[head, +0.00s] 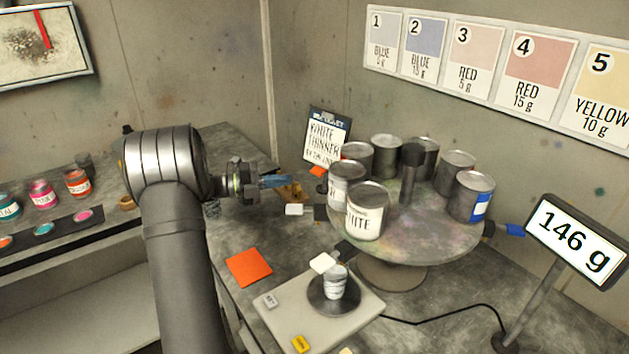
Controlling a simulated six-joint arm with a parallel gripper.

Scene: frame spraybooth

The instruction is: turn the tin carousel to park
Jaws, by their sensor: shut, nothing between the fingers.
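The tin carousel (440,240) is a round grey turntable on a short pedestal, with a dark post (409,172) at its middle. Several metal tins stand around its rim. A white-labelled tin (367,212) faces front; a blue-labelled tin (475,200) stands at right. Handles stick out from the rim: a white-tipped one (294,209) at left, another white-tipped one (322,262) at front, a blue-tipped one (515,230) at right. My gripper (288,181) is shut and empty, left of the carousel and apart from it. Any park mark is not readable.
A scale (290,320) with a small cup (336,282) stands close in front of the carousel. Its display (575,240) reads 146 g at right. A sign (327,135) stands behind. An orange card (248,267) lies on the bench at left.

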